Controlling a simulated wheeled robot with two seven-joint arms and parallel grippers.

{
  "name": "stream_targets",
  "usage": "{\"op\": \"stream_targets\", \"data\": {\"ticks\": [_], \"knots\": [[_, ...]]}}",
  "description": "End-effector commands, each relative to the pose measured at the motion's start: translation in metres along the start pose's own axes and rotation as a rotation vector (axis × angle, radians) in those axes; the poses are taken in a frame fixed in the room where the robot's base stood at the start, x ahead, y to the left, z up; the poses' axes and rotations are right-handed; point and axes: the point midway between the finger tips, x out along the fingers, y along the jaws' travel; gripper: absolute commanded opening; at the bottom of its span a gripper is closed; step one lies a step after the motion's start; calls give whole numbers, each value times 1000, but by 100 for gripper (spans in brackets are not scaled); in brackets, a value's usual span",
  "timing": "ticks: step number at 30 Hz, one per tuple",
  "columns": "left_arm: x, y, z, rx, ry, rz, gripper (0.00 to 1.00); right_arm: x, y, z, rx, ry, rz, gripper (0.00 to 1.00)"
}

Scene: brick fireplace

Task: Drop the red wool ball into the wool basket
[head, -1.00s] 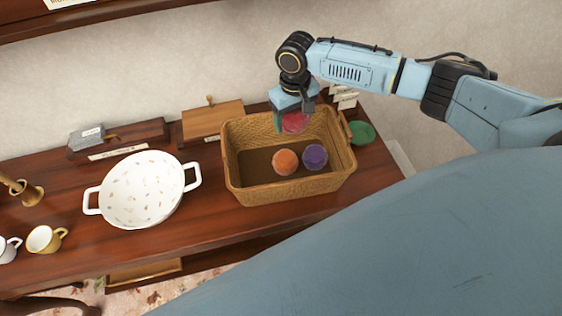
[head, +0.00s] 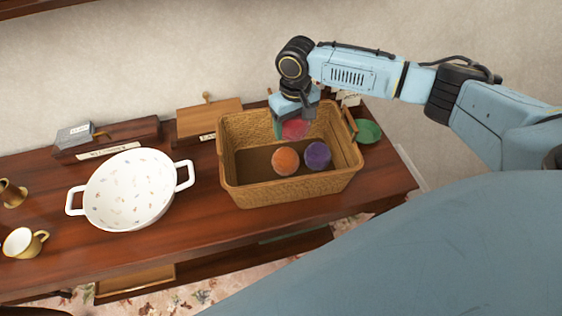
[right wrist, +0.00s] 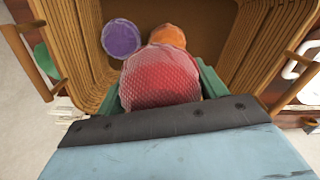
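The red wool ball (head: 295,129) is at the back of the wicker wool basket (head: 290,196), partly covered by my right gripper (head: 291,126). The right wrist view shows the red ball (right wrist: 162,80) between the green fingers of my right gripper (right wrist: 160,85), one on each side, shut on it. The ball is over the basket's inside; I cannot tell whether it touches the floor. An orange ball (head: 285,161) and a purple ball (head: 317,155) lie in the basket in front of it. My left gripper is not in view.
A white two-handled bowl (head: 130,188) stands left of the basket on the dark wooden shelf (head: 190,240). A green dish (head: 368,131) is close to the basket's right side. A wooden box (head: 209,120) stands behind left, and a cup (head: 25,242) at far left.

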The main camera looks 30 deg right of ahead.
Motion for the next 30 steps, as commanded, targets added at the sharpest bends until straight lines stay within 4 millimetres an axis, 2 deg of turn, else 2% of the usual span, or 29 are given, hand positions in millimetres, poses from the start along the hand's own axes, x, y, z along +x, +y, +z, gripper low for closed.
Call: {"op": "stream_targets", "data": {"ticks": [1,6,14,17,20,30], "knots": [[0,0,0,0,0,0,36,0,0,0,0,1,0,76],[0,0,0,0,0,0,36,0,0,0,0,1,0,95],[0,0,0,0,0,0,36,-1,0,0,0,0,0,95],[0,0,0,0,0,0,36,-8,0,0,0,1,0,95],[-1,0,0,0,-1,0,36,-23,0,-1,-1,4,0,95],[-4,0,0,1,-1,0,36,-99,0,-1,-1,5,-1,95]]}}
